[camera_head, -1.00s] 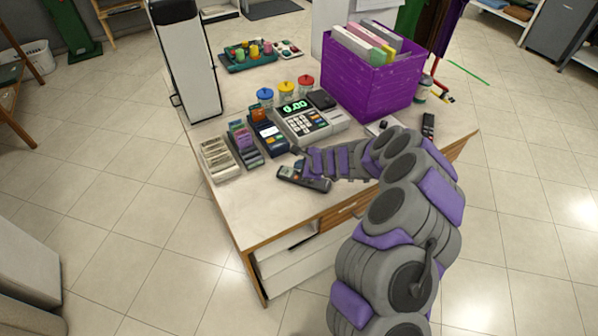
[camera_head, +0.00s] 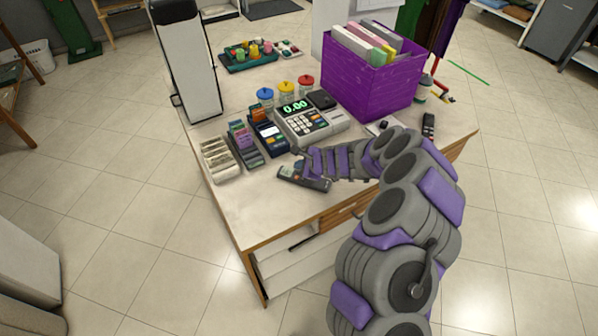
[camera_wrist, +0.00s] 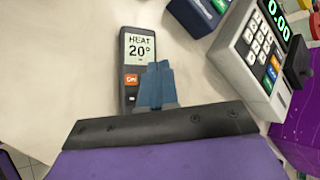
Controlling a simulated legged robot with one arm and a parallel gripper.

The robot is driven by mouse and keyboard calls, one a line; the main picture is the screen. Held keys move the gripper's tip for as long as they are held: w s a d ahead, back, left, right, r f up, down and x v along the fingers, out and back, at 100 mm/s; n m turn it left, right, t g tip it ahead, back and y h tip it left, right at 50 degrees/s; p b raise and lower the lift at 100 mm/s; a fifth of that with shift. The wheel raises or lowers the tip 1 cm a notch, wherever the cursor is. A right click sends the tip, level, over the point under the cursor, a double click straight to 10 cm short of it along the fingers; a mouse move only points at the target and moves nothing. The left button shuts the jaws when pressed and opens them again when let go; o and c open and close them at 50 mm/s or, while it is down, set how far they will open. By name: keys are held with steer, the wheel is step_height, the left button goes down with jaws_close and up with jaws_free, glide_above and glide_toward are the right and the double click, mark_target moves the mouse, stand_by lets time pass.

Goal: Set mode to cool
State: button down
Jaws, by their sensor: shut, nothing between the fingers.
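A dark grey remote (camera_head: 290,173) lies on the counter near its front edge. In the wrist view the remote (camera_wrist: 135,46) has a light screen reading "HEAT" and "20°". An orange button (camera_wrist: 131,79) sits below the screen. My gripper (camera_wrist: 158,67) is shut and empty, its blue-grey fingertips over the right side of the remote, just right of the orange button. The fingers and gripper body hide the lower part of the remote. I cannot tell whether the tips touch it.
A cash register (camera_head: 305,122) stands behind the remote, with a card terminal (camera_head: 268,136) and a money tray (camera_head: 220,159) to the left. A purple box of folders (camera_head: 370,88) stands at the back right. Another dark handheld device (camera_head: 428,124) lies at right. The front-left counter is clear.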

steer(key=shift+f, duration=0.15)
steer(key=shift+f+b, duration=0.2)
steer(key=shift+b, duration=0.15)
steer(key=shift+f+b, duration=0.35)
stand_by(0.4)
steer(key=shift+r, duration=0.15)
steer(key=shift+r+p, duration=0.6)
steer(key=shift+r, duration=0.05)
steer(key=shift+r, duration=0.1)
step_height(320, 180, up, 5)
steer(key=p, duration=0.3)
steer(key=shift+p, duration=0.4)
